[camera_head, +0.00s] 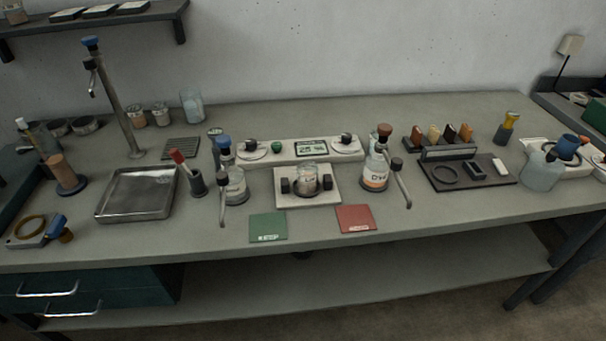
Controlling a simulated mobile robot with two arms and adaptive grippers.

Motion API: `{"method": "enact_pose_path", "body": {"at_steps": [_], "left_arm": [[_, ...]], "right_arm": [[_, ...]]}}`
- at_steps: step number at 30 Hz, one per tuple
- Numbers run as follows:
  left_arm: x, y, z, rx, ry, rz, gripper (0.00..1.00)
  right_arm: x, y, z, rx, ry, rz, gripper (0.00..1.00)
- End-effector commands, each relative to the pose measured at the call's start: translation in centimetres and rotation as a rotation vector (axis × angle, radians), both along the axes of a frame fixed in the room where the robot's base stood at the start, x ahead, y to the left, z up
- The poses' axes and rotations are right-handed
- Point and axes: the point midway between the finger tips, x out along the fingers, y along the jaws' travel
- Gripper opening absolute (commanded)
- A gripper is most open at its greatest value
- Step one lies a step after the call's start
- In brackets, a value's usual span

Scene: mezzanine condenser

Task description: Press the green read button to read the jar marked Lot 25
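The green button (277,148) sits on a pale instrument panel (294,158) at the back middle of the bench, left of a small display (311,148). A small clear jar (307,172) stands on the pale plate (321,200) in front of the panel, between two dark blocks. The jar's marking is too small to read. Neither of my grippers is in view, and nothing touches the button.
A green mat (268,227) and a red mat (356,218) lie in front. Dark knobs flank the button and display. A metal tray (136,194) is at left, a dark rack (470,184) at right.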

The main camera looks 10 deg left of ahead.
Motion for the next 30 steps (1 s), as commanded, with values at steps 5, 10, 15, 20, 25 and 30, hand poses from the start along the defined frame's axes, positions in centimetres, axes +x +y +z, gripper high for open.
{"method": "enact_pose_path", "body": {"at_steps": [5,10,15,20,25,30], "left_arm": [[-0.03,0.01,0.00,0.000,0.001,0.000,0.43],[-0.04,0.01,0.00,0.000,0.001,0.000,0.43],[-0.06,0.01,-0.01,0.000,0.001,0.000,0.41],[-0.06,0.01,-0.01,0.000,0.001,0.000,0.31],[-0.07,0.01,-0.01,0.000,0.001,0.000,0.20],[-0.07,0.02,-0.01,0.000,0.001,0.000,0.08]], "right_arm": [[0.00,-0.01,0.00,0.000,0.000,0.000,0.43],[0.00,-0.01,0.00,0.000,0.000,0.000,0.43],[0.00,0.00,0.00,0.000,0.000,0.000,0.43],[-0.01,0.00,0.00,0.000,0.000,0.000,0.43],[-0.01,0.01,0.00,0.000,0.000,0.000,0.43],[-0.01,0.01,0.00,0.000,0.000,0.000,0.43]]}}
